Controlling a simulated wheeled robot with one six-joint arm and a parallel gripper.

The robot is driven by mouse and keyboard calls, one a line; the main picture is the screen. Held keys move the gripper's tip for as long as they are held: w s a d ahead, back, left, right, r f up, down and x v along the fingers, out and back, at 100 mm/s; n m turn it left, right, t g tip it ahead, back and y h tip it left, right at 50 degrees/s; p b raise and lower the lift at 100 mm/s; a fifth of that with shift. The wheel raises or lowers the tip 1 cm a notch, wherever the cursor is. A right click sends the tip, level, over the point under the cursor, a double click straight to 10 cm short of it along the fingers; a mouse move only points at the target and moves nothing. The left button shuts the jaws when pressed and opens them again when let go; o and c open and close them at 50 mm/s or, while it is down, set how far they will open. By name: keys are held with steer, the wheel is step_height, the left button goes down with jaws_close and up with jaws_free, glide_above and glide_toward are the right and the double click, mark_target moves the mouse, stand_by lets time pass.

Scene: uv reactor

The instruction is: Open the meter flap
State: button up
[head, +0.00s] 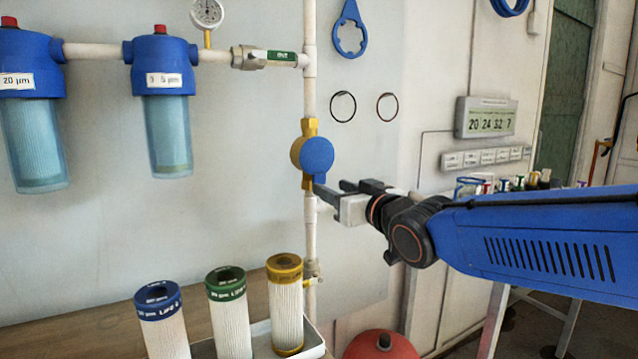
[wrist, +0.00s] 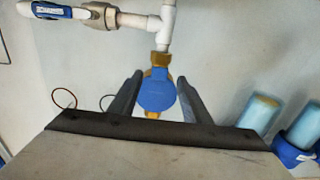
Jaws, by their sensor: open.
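The water meter has a yellow brass body (head: 298,156) set in the white vertical pipe. Its round blue flap (head: 318,154) covers the meter's face and looks closed. My gripper (head: 331,188) is open and empty, with its fingers just below and in front of the flap in the head view. In the wrist view the blue flap (wrist: 157,92) shows between my two spread fingers (wrist: 160,80), with brass fittings (wrist: 160,59) beyond it. I cannot tell whether a finger touches the flap. The meter's dial is hidden.
Two blue-topped filter housings (head: 163,105) hang on the pipe at left. Filter cartridges (head: 229,310) stand in a white tray (head: 316,345) below. A red vessel (head: 380,346) stands low in front. A display (head: 487,118) hangs at right. The wall around the meter is mostly free.

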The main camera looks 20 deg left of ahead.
mark_target(320, 182)
steer(key=x, duration=0.7)
steer(key=shift+w+a, duration=0.1)
steer(key=shift+w, duration=0.05)
jaws_close()
